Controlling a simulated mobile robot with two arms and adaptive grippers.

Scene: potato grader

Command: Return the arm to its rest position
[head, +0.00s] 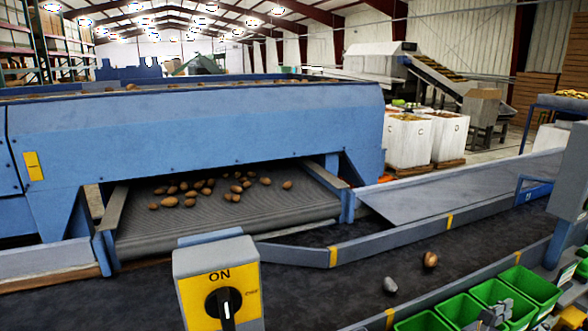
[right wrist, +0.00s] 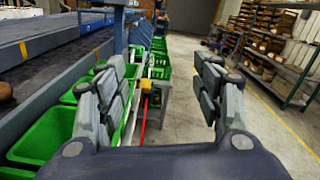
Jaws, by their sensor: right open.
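My right gripper (right wrist: 163,80) is open and empty in the right wrist view, its two grey fingers spread wide. Between and beyond the fingers are green bins and the concrete floor. In the head view, parts of grey fingers show at the bottom right corner, over the green bins (head: 461,310). My left gripper is not in view.
Several potatoes (head: 228,196) lie on the grader's roller belt (head: 290,215). A brown lump (head: 430,260) and a grey lump (head: 390,285) lie on the dark belt (head: 340,290). A yellow switch box (head: 218,285) stands in front. Shelves (right wrist: 285,50) stand right of open floor (right wrist: 262,120).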

